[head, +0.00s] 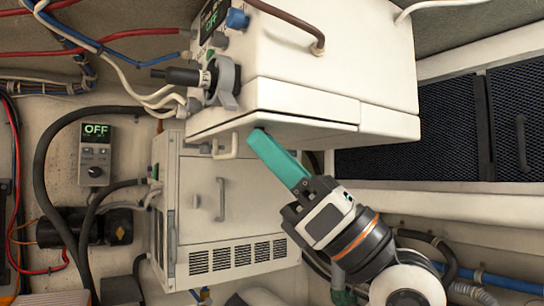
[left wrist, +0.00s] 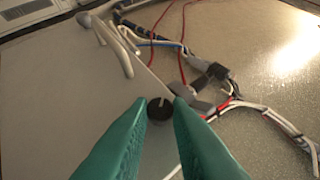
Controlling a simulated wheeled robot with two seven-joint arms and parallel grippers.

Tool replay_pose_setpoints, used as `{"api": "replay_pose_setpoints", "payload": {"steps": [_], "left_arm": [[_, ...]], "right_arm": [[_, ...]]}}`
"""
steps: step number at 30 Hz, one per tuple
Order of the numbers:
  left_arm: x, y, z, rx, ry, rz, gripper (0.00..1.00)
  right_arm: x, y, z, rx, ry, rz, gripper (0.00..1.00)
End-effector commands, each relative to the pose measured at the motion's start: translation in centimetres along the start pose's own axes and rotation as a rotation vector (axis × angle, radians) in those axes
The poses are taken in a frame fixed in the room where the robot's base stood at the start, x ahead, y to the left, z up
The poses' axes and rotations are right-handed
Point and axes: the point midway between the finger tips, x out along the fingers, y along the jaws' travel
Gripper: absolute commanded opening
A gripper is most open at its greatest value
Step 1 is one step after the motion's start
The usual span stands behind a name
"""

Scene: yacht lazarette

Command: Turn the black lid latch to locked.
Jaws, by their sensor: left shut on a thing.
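The black lid latch (left wrist: 159,110) is a small round knob with a white line on its face. In the left wrist view it sits between the teal fingertips of my left gripper (left wrist: 160,101), its white line pointing up the picture. The gripper is shut on it. In the head view my left gripper (head: 258,137) reaches up from the lower right, with its fingertips at the lower front edge of the white upper unit (head: 330,65). The latch is hidden there. No lock marking is readable. My right gripper is in neither view.
A lower white unit (head: 240,165) with a grey handle and vent slots stands under the upper unit. A control panel (head: 95,150) reading OFF is on the left wall among hoses and cables. Dark mesh panels (head: 405,130) are at right. Cables (left wrist: 215,85) run beyond the fingertips.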

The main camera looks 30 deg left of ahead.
Motion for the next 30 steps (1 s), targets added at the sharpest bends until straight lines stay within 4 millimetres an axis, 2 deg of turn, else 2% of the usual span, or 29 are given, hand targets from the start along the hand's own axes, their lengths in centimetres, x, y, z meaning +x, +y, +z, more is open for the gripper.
{"api": "replay_pose_setpoints", "payload": {"steps": [15, 30], "left_arm": [[0.1, 0.8, 0.2, 0.321, 0.001, -0.319, 0.00], [0.2, 1.0, 0.3, 0.455, -0.001, -0.456, 0.00]], "right_arm": [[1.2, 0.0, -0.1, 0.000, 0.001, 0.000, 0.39], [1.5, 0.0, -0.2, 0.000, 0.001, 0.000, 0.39]]}}
